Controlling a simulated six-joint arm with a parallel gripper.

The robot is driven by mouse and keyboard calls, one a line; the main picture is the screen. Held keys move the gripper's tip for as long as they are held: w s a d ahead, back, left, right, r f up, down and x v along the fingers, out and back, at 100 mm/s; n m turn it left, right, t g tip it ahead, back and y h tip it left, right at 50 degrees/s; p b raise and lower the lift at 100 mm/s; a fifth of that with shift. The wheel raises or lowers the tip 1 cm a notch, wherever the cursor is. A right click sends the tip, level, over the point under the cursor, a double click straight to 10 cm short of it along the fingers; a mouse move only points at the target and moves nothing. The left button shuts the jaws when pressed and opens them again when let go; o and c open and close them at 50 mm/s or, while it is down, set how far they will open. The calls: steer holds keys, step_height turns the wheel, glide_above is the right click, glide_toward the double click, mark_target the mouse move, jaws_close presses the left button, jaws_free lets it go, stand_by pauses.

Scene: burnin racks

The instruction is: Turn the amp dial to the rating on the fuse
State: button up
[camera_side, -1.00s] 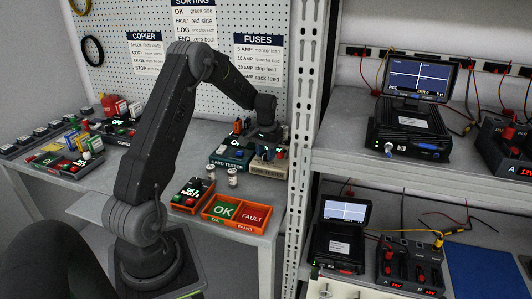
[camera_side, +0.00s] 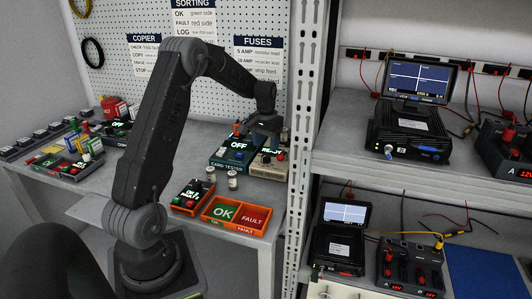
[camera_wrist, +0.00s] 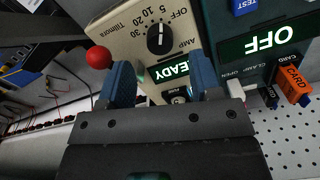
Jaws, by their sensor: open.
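The amp dial (camera_wrist: 160,38) is a black round knob on a beige Tillmors box (camera_wrist: 110,22), marked OFF, 5, 10, 20 and 30. Its white pointer line looks turned toward about the 5, but I cannot read it surely. A lit green display (camera_wrist: 170,69) below it shows the end of a word, "EADY"; a finger covers part. A small fuse socket (camera_wrist: 179,99) sits under the display; no rating is legible there. My gripper (camera_wrist: 163,77) is open, its blue fingers apart below the dial and not around it. In the side view my gripper (camera_side: 266,122) is above the testers.
A red ball knob (camera_wrist: 99,57) stands close beside one finger. The teal card tester (camera_side: 228,160) shows OFF and holds an orange card (camera_wrist: 294,79). The FUSES sign (camera_side: 257,42) lists leads by amps. Orange OK and FAULT trays (camera_side: 237,227) stand in front.

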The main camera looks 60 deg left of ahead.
mark_target(266, 156)
step_height(266, 156, up, 9)
steer(key=shift+r, duration=0.15)
stand_by(0.4)
steer(key=s+d+r+m+t+y, duration=0.1)
steer(key=s+d+r+m, duration=0.3)
steer(key=d, duration=0.4)
steer(key=s+d+r+m+t+y, duration=0.1)
steer(key=s+d+r+m, duration=0.25)
steer(key=d+r, duration=0.35)
steer(key=s+d+f+t+h, duration=0.1)
steer(key=s+d+f, duration=0.1)
steer(key=s+d, duration=0.4)
steer(key=s+d+f+n+t+h, duration=0.1)
steer(key=s+d+f+t, duration=0.1)
steer(key=s+d, duration=0.4)
steer(key=d+f, duration=0.1)
steer(key=d, duration=0.4)
steer(key=shift+s+f+t, duration=0.3)
steer(key=shift+s, duration=0.05)
